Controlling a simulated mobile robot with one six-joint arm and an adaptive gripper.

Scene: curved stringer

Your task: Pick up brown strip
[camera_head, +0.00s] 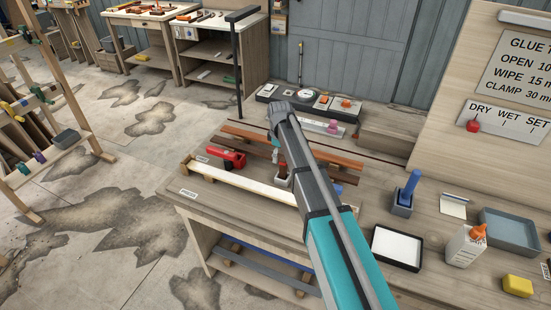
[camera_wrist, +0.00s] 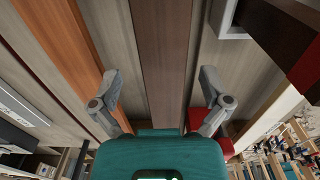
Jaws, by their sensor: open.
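A dark brown strip (camera_wrist: 161,60) runs lengthwise through the middle of the wrist view, on a pale wood surface. My gripper (camera_wrist: 160,73) is open, with one grey finger on each side of this strip. I cannot tell how far above it the fingers are, and nothing is seen held. An orange-brown strip (camera_wrist: 62,40) lies to its left, apart from it. In the head view, a dark brown strip (camera_head: 240,146) and a reddish-brown strip (camera_head: 250,133) lie on the bench, partly hidden behind my arm. My gripper is not clearly seen there.
A red clamp (camera_head: 226,157) and a pale strip (camera_head: 240,183) lie near the strips. A red part (camera_wrist: 197,122) shows close to my right finger. A white tray (camera_head: 397,247), a blue-handled tool (camera_head: 408,190) and a glue bottle (camera_head: 465,247) stand on the right.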

